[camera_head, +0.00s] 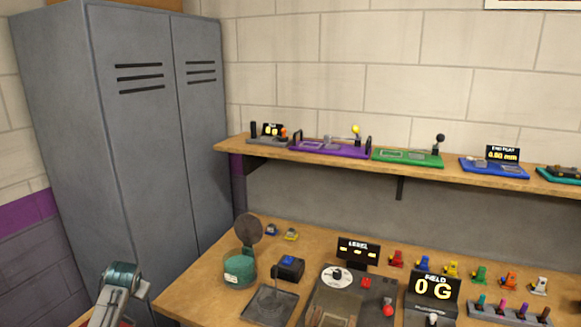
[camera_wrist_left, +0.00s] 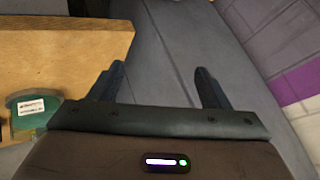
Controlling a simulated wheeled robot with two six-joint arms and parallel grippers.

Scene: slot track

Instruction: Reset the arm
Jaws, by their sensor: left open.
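My left arm (camera_head: 118,290) comes in at the bottom left of the head view, left of the wooden table (camera_head: 190,285). Its gripper is not clearly seen there. In the left wrist view my left gripper (camera_wrist_left: 160,72) has its two dark fingers apart, with nothing between them. The grey locker (camera_wrist_left: 165,45) shows beyond the fingers. The table's edge and a green round tin (camera_wrist_left: 32,115) are to the left of the fingers, apart from them. My right arm is in neither view.
The table holds a green tin with a raised lid (camera_head: 240,268), a black tray (camera_head: 270,305), a LEVEL display (camera_head: 358,252), a 0 G display (camera_head: 432,287) and several small coloured cars. A wall shelf (camera_head: 400,170) with coloured stations runs above. The grey locker (camera_head: 130,150) stands at the left.

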